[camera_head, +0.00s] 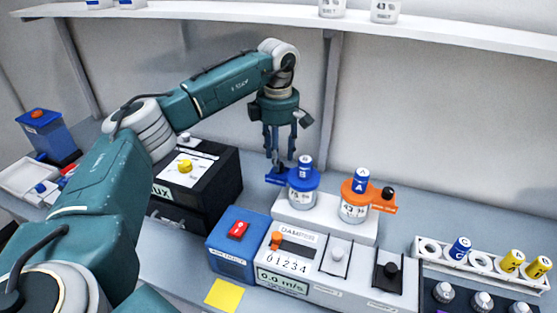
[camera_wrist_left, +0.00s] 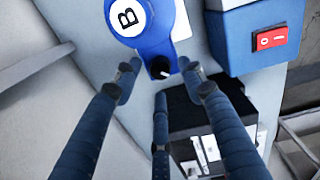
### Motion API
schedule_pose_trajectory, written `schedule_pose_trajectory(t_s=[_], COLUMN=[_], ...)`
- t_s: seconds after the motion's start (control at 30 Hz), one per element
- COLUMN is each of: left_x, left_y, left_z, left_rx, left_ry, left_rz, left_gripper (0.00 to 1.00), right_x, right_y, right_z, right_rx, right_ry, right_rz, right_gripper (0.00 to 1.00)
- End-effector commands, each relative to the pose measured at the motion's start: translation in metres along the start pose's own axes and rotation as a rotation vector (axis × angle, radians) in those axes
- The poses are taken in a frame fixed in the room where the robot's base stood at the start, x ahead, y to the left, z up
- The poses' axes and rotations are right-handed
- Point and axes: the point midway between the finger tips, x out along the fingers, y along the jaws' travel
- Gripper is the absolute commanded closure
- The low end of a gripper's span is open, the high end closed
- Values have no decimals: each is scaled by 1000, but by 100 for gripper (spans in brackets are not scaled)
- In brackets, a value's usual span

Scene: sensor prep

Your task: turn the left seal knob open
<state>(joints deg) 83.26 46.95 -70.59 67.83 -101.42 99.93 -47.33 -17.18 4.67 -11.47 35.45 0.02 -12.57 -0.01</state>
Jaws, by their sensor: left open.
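The left jar (camera_head: 302,192) has a blue lid and a blue cap marked B. A blue lever arm (camera_head: 275,176) sticks out from its lid to the left. My left gripper (camera_head: 280,158) points down over this lever, its fingers open. In the left wrist view the lever's black knob (camera_wrist_left: 160,67) lies between the spread fingertips of my left gripper (camera_wrist_left: 160,80). I cannot tell whether any finger touches it. The right jar (camera_head: 354,207) has an orange lid, a blue cap marked A and an orange lever with a black knob (camera_head: 388,193) pointing right. My right gripper is not in view.
Both jars stand on a white block (camera_head: 335,228). In front are a blue box with a red switch (camera_head: 238,230) and a damper panel (camera_head: 292,265). A black box with a yellow knob (camera_head: 185,166) stands left. A battery rack (camera_head: 480,262) is at right.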

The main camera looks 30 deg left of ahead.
Motion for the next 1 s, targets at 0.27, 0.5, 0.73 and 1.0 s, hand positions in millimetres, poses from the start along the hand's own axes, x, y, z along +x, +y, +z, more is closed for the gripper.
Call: schedule_pose_trajectory(t_s=[0.27,0.5,0.73,1.0], left_x=[-62,-93,-99,-98], left_y=[1,1,0,0], left_z=[1,0,0,0], left_rx=[-1,-1,0,-1], left_ry=[-3,-2,-1,-1], left_rz=[6,4,2,2], left_gripper=[59,59,59,59], right_x=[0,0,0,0], right_y=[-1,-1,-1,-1], right_z=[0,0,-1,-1], right_rx=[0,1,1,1], right_ry=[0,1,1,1], right_rz=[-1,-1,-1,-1], right_gripper=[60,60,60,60])
